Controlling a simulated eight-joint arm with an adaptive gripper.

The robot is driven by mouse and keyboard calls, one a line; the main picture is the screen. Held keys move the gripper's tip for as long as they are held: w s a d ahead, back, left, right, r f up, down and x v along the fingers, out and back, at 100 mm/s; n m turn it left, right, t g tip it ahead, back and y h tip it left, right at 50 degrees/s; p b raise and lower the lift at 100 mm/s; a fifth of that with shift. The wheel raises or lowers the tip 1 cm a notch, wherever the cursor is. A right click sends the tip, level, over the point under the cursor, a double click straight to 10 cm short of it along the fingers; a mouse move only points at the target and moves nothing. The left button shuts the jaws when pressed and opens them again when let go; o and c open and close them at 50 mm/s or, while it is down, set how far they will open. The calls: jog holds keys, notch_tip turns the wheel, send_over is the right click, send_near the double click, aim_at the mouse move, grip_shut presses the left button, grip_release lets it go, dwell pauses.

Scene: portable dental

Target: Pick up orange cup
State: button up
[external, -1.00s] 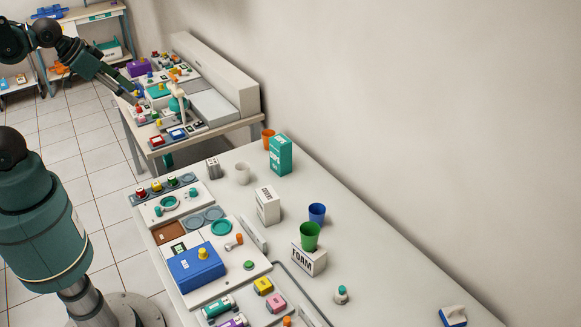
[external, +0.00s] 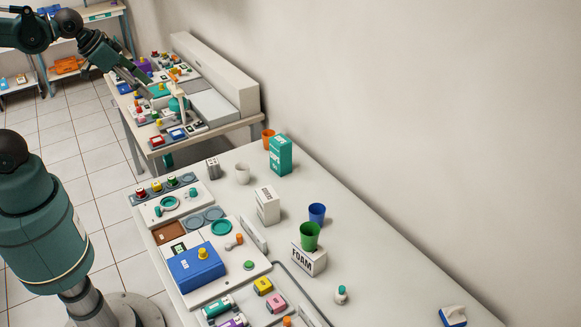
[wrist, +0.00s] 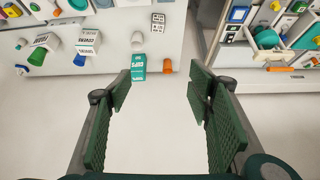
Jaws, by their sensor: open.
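The orange cup (external: 268,138) stands on the far end of the long table, just left of and behind a teal box (external: 280,155). In the wrist view the orange cup (wrist: 167,66) shows beyond my fingertips, beside the teal box marked CUPS (wrist: 139,68). My gripper (wrist: 160,88) is open and empty, its two green finger pads spread wide. The cup lies ahead of the gap between them, apart from both. In the external view my arm reaches across the upper left, and its end is hard to make out against the far bench.
The wall runs along the right. The cluttered second bench (external: 212,105) lies behind.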

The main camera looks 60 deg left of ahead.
jog(key=w+a+f+m+g+h+b, duration=0.15)
jog(key=w+f, duration=0.35)
jog(key=w, duration=0.8)
jog(key=w+f+m+t+b, duration=0.1)
jog(key=w+f+m+b, duration=0.3)
jog(key=w, duration=0.9)
jog(key=w+a+f+b, duration=0.1)
jog(key=w+f, duration=0.8)
jog(key=f, duration=0.2)
jog(key=w+a+f+g+h+b, duration=0.1)
jog(key=w+a+f, duration=0.1)
jog(key=w+f, duration=0.7)
notch_tip(320, 180, down, 3)
jog(key=shift+r+b, duration=0.15)
jog(key=shift+b, duration=0.2)
jog(key=shift+m+h, duration=0.25)
jog(key=shift+x, duration=1.3)
jog(key=shift+b+x, duration=0.55)
jog(key=shift+x, duration=2.1)
